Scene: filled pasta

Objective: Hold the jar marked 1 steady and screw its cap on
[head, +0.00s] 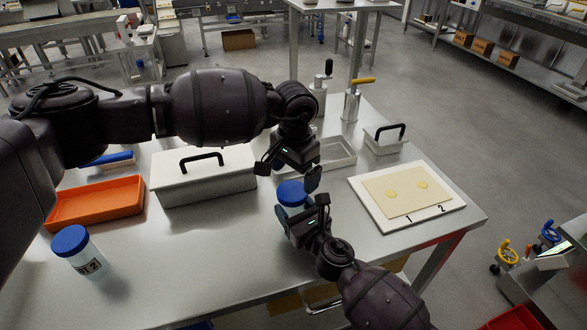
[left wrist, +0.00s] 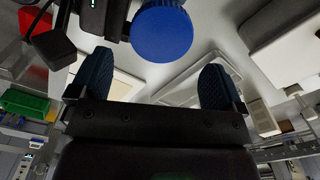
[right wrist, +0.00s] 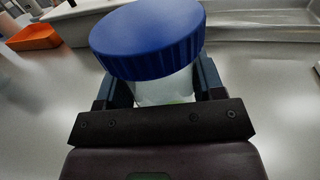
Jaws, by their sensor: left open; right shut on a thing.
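The jar (right wrist: 165,90) has a pale, clear body and a ribbed blue cap (head: 292,192) on its top. Its number is hidden. My right gripper (head: 302,210) is shut on the jar body below the cap, as the right wrist view shows. Whether the cap is tight cannot be told. My left gripper (head: 288,175) is open and empty just above the cap, apart from it. In the left wrist view the cap (left wrist: 162,32) lies beyond the two spread fingers. A second jar (head: 90,262), labelled 2 and blue-capped, stands upright at the table's left front.
An orange tray (head: 97,203) and a grey lidded box (head: 205,187) stand at left. A white board (head: 385,225) marked 1 and 2 carries a pasta sheet (head: 407,190) at right. A metal tray (head: 340,150) lies behind my grippers. The table front between the jars is clear.

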